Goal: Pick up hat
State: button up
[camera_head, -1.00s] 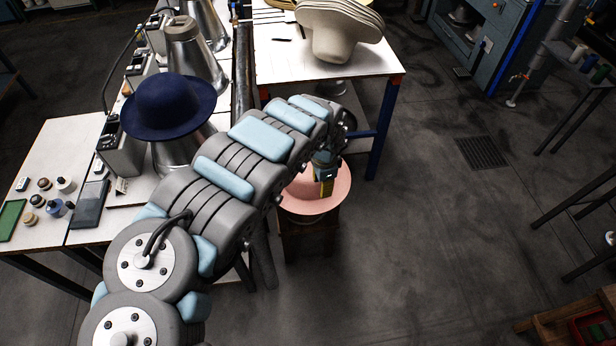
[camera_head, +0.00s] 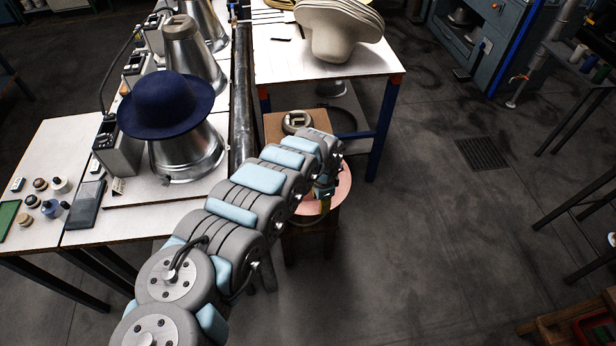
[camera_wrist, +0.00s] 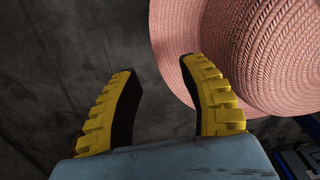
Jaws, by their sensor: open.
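A pink woven hat (camera_head: 338,192) sits on a small wooden stand in the head view, partly hidden by my arm. In the wrist view its brim and crown (camera_wrist: 275,50) fill the upper right. My gripper (camera_wrist: 165,85) has two yellow ridged fingers spread apart with nothing held between them. The right finger overlaps the brim's edge in the picture; I cannot tell whether they touch. In the head view my gripper (camera_head: 324,190) is over the pink hat, mostly hidden by my arm. A navy hat (camera_head: 166,104) rests on a metal cone on the left bench.
Pale hats (camera_head: 338,28) are stacked on the white table (camera_head: 285,62) behind. Metal cones (camera_head: 187,48) and small bottles (camera_head: 60,186) stand on the left bench. A wooden surface (camera_head: 280,124) bears a small ring-shaped object.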

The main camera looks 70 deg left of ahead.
jog(key=shift+f, duration=0.6)
jog(key=shift+w+f+b, duration=0.15)
jog(key=shift+f+b, duration=0.15)
jog(key=shift+f, duration=0.3)
jog(key=shift+d+f, duration=0.2)
jog(key=shift+f, duration=0.5)
jog(key=shift+w+a+f+b, duration=0.15)
jog(key=shift+f+b, duration=0.35)
jog(key=shift+f, duration=0.75)
grip_shut()
